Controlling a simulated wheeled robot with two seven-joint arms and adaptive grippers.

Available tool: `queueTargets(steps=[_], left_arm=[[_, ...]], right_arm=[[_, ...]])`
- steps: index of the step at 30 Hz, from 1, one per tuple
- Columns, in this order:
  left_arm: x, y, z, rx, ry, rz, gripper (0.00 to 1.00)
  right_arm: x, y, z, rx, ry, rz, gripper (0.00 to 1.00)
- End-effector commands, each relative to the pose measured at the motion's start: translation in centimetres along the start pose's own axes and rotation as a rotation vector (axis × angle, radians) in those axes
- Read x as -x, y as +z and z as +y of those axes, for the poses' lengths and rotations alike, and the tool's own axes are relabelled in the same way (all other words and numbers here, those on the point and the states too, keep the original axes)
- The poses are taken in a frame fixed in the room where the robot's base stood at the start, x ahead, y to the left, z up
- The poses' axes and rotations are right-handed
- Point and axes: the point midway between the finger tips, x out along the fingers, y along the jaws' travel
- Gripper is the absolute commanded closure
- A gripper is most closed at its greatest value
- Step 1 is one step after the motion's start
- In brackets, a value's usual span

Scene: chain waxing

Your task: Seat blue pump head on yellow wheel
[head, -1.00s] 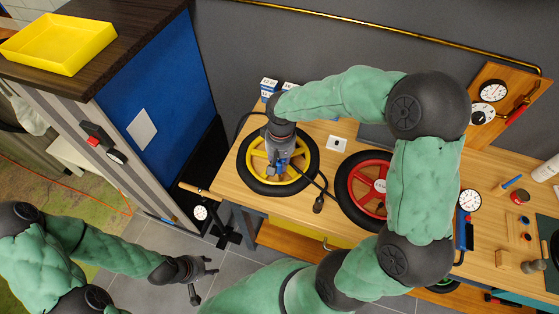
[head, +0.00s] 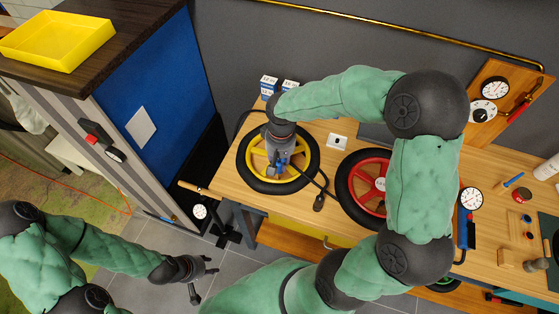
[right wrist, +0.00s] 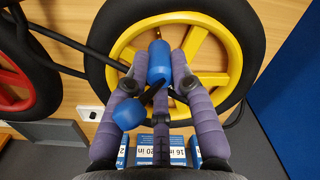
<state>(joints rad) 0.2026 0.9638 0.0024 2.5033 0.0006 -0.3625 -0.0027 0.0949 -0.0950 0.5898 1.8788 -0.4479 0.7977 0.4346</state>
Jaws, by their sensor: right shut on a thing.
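The yellow wheel (head: 308,147), with a black tire, lies flat on the wooden bench. The blue pump head (right wrist: 159,62) is between the fingertips of my right gripper (right wrist: 165,75), which is shut on it over the wheel. In the head view the pump head (head: 283,157) shows small below the gripper, near the wheel's spokes and rim. The right wrist view shows it close to the inner side of the yellow rim; I cannot tell whether it touches the valve. A black hose runs from it. My left gripper (head: 200,282) hangs empty over the floor, fingers spread.
A red wheel (head: 362,170) lies to the right on the bench. Small blue and white boxes (head: 269,85) stand behind the yellow wheel. A black hose end (head: 319,203) lies at the bench's front. A blue panel (head: 165,100) stands at the left.

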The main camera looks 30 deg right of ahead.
Motion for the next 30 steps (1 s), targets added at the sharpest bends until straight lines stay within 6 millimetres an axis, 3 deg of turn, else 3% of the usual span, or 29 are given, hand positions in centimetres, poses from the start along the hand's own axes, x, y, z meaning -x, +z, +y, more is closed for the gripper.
queueTargets(steps=[6, 7, 9, 10, 22, 30], left_arm=[[0.0, 0.0, 0.0, 0.000, 0.000, 0.000, 0.60], [0.0, 0.0, 0.0, 0.000, 0.000, 0.000, 0.60], [0.0, 0.0, 0.0, 0.000, 0.000, 0.000, 0.60], [0.0, 0.0, 0.0, 0.000, 0.000, 0.000, 0.60], [0.0, 0.0, 0.0, 0.000, 0.000, 0.000, 0.60], [0.0, 0.0, 0.0, 0.000, 0.000, 0.000, 0.60]], right_arm=[[0.0, 0.0, 0.0, 0.000, 0.000, 0.001, 1.00], [0.0, 0.0, 0.0, 0.000, 0.000, 0.001, 0.73], [0.0, 0.0, 0.0, 0.000, 0.000, 0.001, 0.53], [0.0, 0.0, 0.0, 0.000, 0.000, 0.001, 0.48], [0.4, -0.1, 0.0, 0.000, 0.000, 0.002, 0.48], [4.7, -0.2, 0.0, 0.000, 0.000, 0.007, 0.48]])
